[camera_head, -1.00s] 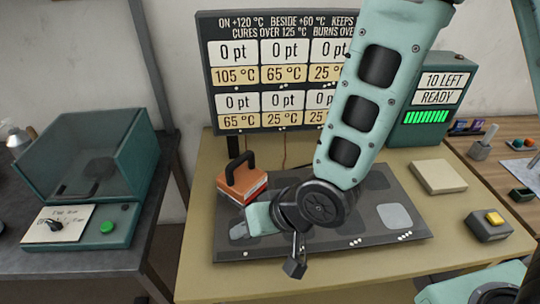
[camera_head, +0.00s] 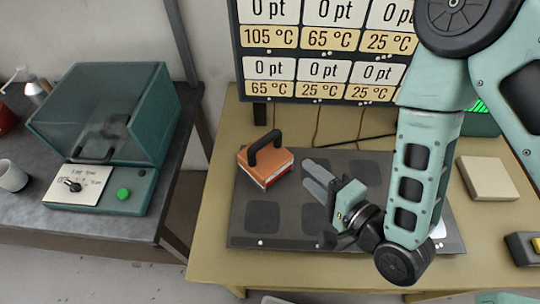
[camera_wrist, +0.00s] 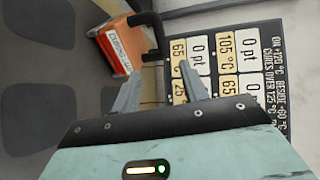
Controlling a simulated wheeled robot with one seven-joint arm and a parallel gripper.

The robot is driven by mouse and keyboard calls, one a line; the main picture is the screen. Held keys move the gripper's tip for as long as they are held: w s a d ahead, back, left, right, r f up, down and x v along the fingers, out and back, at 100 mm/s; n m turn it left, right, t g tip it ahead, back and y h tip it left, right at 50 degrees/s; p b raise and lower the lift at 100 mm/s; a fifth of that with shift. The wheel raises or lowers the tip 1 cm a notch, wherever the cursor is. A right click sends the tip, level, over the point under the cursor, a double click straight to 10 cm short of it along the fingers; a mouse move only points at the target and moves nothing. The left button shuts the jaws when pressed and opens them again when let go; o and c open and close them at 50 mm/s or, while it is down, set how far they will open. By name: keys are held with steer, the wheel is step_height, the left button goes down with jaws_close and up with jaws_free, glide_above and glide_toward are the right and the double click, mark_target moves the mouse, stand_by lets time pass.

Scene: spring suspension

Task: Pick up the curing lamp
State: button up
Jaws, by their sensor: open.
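The curing lamp (camera_head: 268,166) is an orange block with a black arched handle (camera_head: 265,146). It stands on the back left of the dark mat. In the wrist view the lamp (camera_wrist: 118,48) shows at the upper left, with a white label and its handle towards the right. My gripper (camera_head: 307,174) is open and empty, to the right of the lamp. Its two fingers point left towards the lamp, with a gap between.
The dark mat (camera_head: 285,233) has several grey pads on a tan table. A board (camera_head: 330,52) with temperature cards stands behind. A pale block (camera_head: 488,178) lies at the right. A teal box with a clear cover (camera_head: 105,115) stands on the left bench, across a gap.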

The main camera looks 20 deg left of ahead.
mark_target(268, 143)
steer(key=b+x, duration=1)
steer(key=b, duration=0.4)
steer(key=shift+a, duration=0.15)
steer(key=shift+p+x, duration=0.95)
steer(key=shift+x, duration=1.95)
steer(key=shift+s, duration=0.15)
jaws_close()
steer(key=shift+a+r, duration=0.1)
